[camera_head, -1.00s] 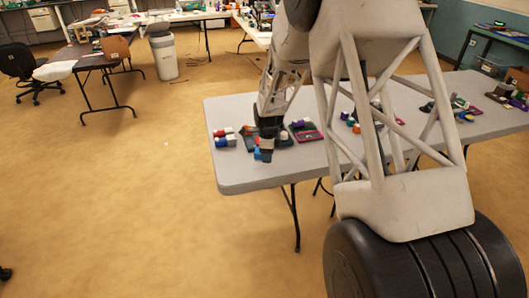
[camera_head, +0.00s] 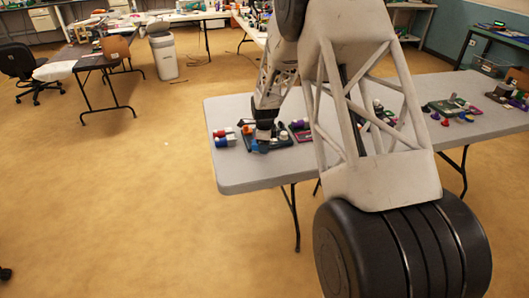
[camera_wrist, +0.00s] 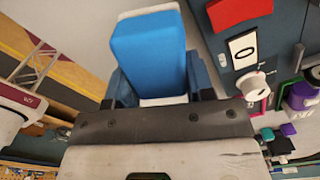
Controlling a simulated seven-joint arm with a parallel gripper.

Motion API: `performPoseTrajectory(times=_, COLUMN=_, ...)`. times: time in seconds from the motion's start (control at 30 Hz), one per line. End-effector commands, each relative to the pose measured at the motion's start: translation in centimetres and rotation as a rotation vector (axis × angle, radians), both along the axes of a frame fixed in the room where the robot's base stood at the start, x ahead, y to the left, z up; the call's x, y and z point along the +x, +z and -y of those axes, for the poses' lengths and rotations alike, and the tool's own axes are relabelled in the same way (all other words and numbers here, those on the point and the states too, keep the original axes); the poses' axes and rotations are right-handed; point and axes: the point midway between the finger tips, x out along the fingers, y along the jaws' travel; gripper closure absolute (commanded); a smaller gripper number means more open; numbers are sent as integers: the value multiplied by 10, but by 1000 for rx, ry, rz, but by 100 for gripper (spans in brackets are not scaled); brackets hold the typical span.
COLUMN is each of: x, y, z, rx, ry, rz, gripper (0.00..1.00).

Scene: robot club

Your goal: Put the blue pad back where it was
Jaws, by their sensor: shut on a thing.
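The blue pad (camera_wrist: 148,50), a blue block with a white layer on top and below, is held between the dark fingers of my gripper (camera_wrist: 157,90) in the wrist view. In the head view my gripper (camera_head: 263,136) is low over the near left part of the grey table. The blue pad (camera_head: 258,147) shows as a small blue patch at its tip. Whether the pad touches the table or tray cannot be told.
A dark tray (camera_head: 284,140) with small parts is beside my gripper. Red-and-white and blue-and-white blocks (camera_head: 222,142) lie to its left. In the wrist view, a white tile with a black ring (camera_wrist: 243,47) and a white knob (camera_wrist: 255,86) are at right. The table's near left corner is clear.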

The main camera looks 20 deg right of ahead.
Motion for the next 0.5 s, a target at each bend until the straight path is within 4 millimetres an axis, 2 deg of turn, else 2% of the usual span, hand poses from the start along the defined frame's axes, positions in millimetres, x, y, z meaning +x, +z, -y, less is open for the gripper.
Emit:
performPoseTrajectory(times=0.3, x=0, y=-29, z=0, rx=0, ry=0, rz=-1, gripper=73)
performPoseTrajectory(times=0.5, x=0, y=-34, z=0, rx=0, ry=0, rz=1, gripper=73)
